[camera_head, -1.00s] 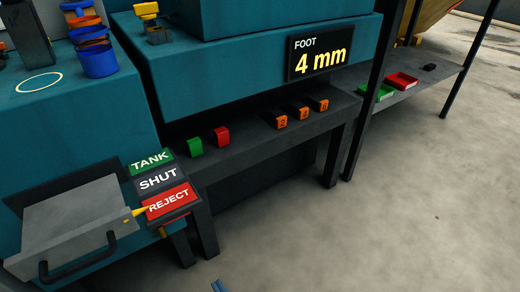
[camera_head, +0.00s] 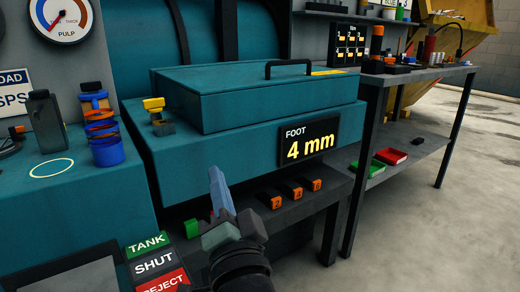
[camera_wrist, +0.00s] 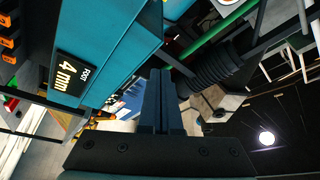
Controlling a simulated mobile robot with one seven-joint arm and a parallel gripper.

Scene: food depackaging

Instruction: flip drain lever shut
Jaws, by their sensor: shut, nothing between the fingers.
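The drain plate shows at the bottom left of the head view, with a green TANK label (camera_head: 146,244), a SHUT label (camera_head: 154,263) and a red REJECT label (camera_head: 165,284) cut by the lower edge. The yellow drain lever beside these labels is out of view now. My gripper (camera_head: 216,180) stands up and to the right of the labels, in front of the teal machine, its blue fingers pointing up. In the wrist view my gripper's fingers (camera_wrist: 161,85) are together and hold nothing.
The teal machine (camera_head: 250,130) has a FOOT 4 mm sign (camera_head: 308,141) on its front. A yellow-handled part (camera_head: 154,107) and blue cup (camera_head: 107,151) stand at left. Floor at right is clear.

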